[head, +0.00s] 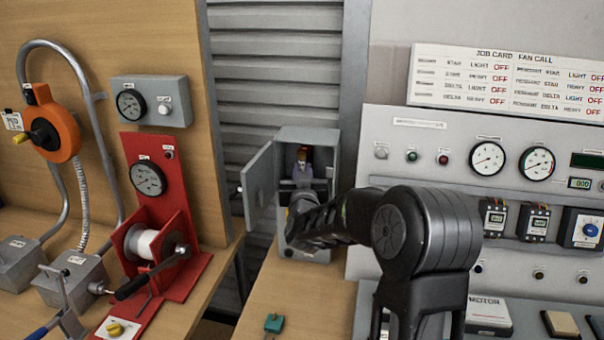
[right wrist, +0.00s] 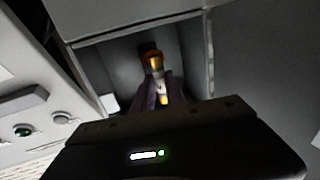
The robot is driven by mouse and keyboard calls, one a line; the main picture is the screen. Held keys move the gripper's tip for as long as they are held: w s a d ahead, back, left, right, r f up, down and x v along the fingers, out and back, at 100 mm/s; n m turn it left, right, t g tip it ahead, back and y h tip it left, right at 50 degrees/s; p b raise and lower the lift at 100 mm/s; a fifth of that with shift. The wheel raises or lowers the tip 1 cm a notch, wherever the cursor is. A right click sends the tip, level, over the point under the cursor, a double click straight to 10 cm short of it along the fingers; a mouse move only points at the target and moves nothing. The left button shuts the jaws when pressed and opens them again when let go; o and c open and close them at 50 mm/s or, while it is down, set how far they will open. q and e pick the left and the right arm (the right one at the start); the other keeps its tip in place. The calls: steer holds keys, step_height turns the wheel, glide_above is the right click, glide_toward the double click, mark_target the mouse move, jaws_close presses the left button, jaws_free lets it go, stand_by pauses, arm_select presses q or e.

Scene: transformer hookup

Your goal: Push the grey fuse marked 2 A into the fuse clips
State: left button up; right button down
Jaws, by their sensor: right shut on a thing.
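My right gripper (right wrist: 160,88) reaches into the open grey metal box (head: 310,138) at the back. It is shut on a small upright piece with brass-coloured ends (right wrist: 156,66), which looks like the grey fuse. Its marking cannot be read. In the head view the piece (head: 302,158) shows inside the box, above my right forearm and wrist. A reddish part is at its upper end. The fuse clips cannot be made out in the dark box, so I cannot tell whether the fuse touches them. My left gripper is not in view.
The box door (head: 259,180) stands open to the left. A grey panel with gauges (head: 487,158) is to the right. A red winch stand (head: 150,180) is on the left bench. A small teal object (head: 274,323) lies on the wooden bench in front of the box.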

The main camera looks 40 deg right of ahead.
steer(key=shift+w+d+b, duration=0.45)
steer(key=shift+w+d, duration=0.25)
steer(key=shift+d, duration=0.2)
steer(key=c, duration=1.3)
jaws_free()
steer(key=shift+w+a+v, duration=0.1)
steer(key=shift+a+v, duration=0.05)
steer(key=shift+v, duration=0.65)
steer(key=shift+w+a+v, duration=0.15)
steer(key=shift+v, duration=0.65)
steer(key=shift+w+a+v, duration=0.1)
steer(key=shift+a+v, duration=0.05)
steer(key=shift+v, duration=0.65)
steer(key=v, duration=0.8)
